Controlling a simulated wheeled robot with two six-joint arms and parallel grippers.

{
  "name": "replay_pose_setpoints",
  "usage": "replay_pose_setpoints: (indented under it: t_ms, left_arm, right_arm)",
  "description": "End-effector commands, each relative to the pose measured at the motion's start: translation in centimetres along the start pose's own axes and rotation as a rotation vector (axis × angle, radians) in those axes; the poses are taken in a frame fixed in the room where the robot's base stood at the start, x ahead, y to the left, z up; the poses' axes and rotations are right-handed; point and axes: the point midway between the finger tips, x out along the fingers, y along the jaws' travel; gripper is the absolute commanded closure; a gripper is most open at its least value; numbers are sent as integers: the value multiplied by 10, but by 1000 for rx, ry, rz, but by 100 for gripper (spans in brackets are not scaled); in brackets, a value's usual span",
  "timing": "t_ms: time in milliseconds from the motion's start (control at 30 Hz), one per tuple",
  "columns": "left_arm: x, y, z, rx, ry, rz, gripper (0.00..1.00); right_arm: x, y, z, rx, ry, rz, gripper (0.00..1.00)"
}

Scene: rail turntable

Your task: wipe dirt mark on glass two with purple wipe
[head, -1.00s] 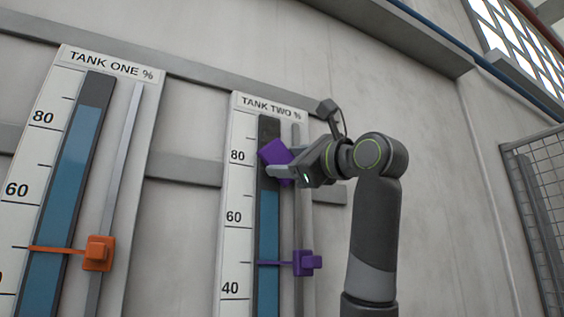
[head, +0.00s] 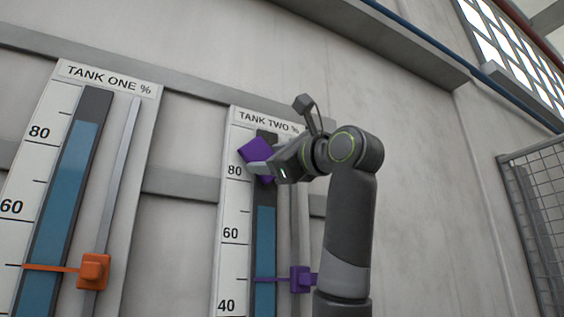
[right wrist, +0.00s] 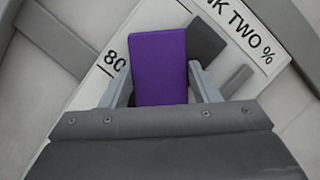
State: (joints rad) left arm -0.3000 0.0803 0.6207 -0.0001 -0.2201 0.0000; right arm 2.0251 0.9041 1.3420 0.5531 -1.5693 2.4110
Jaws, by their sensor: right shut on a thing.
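The purple wipe (head: 256,151) is held in my right gripper (head: 262,166), which is shut on it, at the upper part of the tank two gauge, just above the 80 mark. In the right wrist view the purple wipe (right wrist: 159,66) stands between the two fingers. The tank two glass (head: 265,230) is a dark vertical tube with blue liquid up to about 70. No dirt mark shows; the wipe and gripper cover part of the upper glass. I cannot tell whether the wipe touches the glass. My left gripper is not in view.
A purple pointer slider (head: 300,279) sits on the tank two rail below my right arm. The tank one gauge (head: 65,200) with an orange slider (head: 94,271) stands to the left. A mesh fence (head: 540,220) is at the far right.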

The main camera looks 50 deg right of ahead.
Motion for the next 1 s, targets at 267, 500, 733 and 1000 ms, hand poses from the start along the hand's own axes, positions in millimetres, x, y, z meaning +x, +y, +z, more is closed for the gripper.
replay_pose_setpoints:
  t_ms: [267,500,733,1000]
  left_arm:
    - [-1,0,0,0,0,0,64]
    - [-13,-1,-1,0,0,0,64]
    - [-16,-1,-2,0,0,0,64]
    - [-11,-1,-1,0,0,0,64]
  right_arm:
    - [4,2,6,1,2,2,63]
    - [8,-12,20,3,1,2,63]
    - [9,-18,24,1,1,1,63]
    - [4,-30,9,3,4,0,63]
